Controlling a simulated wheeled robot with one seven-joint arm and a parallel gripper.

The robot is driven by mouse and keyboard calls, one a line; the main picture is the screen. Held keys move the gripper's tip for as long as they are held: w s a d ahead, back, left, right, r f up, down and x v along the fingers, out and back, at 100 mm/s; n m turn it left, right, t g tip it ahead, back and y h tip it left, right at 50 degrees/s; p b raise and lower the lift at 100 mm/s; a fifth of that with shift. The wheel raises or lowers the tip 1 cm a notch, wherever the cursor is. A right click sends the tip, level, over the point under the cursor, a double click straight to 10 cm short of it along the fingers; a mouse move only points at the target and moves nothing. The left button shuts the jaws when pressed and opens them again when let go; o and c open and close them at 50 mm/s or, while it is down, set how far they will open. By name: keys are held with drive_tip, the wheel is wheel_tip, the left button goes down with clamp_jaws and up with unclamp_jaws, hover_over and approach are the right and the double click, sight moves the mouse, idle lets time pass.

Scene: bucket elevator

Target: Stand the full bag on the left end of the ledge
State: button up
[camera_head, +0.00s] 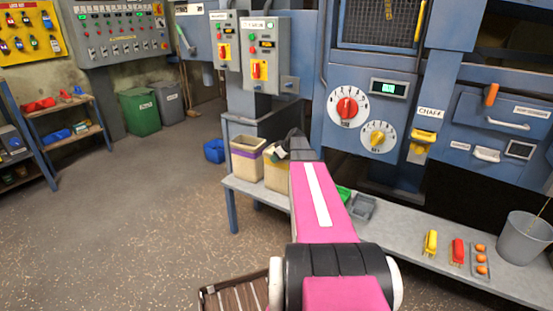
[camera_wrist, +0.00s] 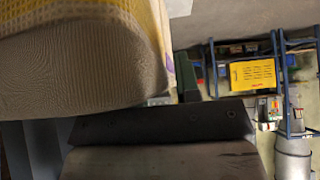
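A pale woven bag (camera_head: 276,177) is at the left part of the grey ledge (camera_head: 395,231), partly hidden by my arm. I cannot tell if its base touches the ledge. A second woven bag with a purple band (camera_head: 246,164) stands just left of it, at the ledge's left end. My gripper (camera_head: 283,152) is at the top of the first bag, mostly hidden behind my pink arm. In the wrist view a woven bag with a yellow checked part (camera_wrist: 80,65) fills the upper left, close to a dark finger. The finger gap is not clearly visible.
A green tray (camera_head: 343,193) and a grey tray (camera_head: 362,207) lie right of my arm on the ledge. A blue machine rises behind. A blue bin (camera_head: 214,151) is on the floor.

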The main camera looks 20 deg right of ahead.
drive_tip(key=v, duration=1.2)
drive_tip(key=s+a+f+m+g+h, duration=0.2)
drive_tip(key=s+a+f, duration=0.6)
drive_tip(key=s+a, duration=0.4)
drive_tip(key=s+a+f+m+g+h, duration=0.2)
drive_tip(key=s+a+f+m+g, duration=0.2)
drive_tip(key=s+a+f, duration=0.4)
drive_tip(key=s+a+m, duration=0.1)
drive_tip(key=s+a, duration=0.3)
drive_tip(key=a, duration=0.2)
drive_tip(key=shift+a+f+m+h, duration=0.2)
drive_tip(key=shift+f+m+h, duration=0.1)
drive_tip(key=shift+s, duration=0.1)
